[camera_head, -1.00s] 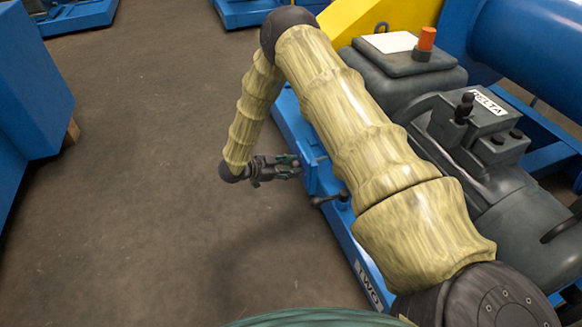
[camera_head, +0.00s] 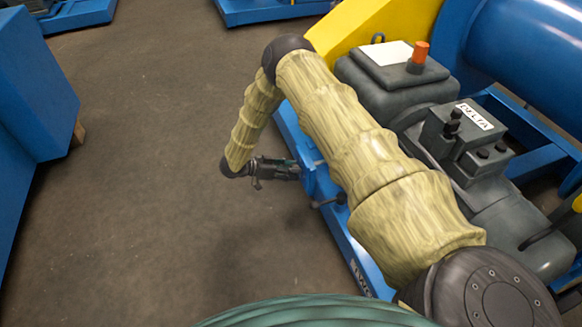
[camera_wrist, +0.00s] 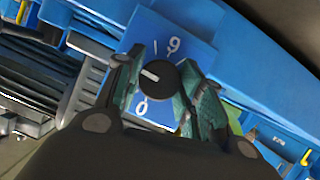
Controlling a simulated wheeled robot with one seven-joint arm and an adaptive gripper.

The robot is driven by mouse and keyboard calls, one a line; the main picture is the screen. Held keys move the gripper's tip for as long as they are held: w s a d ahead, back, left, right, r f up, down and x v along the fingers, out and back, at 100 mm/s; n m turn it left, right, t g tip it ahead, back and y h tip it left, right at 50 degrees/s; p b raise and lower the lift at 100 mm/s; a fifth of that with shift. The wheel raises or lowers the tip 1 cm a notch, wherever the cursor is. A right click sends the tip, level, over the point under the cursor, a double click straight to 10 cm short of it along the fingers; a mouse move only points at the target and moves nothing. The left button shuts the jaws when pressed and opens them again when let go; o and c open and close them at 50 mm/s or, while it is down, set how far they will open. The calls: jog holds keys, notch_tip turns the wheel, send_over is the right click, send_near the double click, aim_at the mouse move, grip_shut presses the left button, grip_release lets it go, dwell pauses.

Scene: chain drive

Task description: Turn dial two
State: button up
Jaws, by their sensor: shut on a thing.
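In the wrist view, the dial (camera_wrist: 157,79) is a round black knob with a white pointer line, set on a blue plate (camera_wrist: 184,41) marked 9 and 0. The pointer points left, between the two digits. My gripper (camera_wrist: 163,84) has green-padded fingers on either side of the knob and is shut on it. In the head view, my gripper (camera_head: 297,171) reaches the side of the blue machine frame (camera_head: 348,246); the dial's face cannot be made out there. A partly hidden label (camera_head: 361,277) is on this frame.
A dark handle (camera_head: 328,202) sticks out of the frame close to my gripper. A grey machine marked DELTA (camera_head: 474,117) stands behind my arm. A blue cabinet (camera_head: 35,110) is at the left. The floor (camera_head: 150,190) between is clear.

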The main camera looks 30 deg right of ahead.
jog(key=shift+n, duration=0.3)
jog(key=o, duration=1)
jog(key=v, duration=1.2)
jog(key=shift+w, duration=0.1)
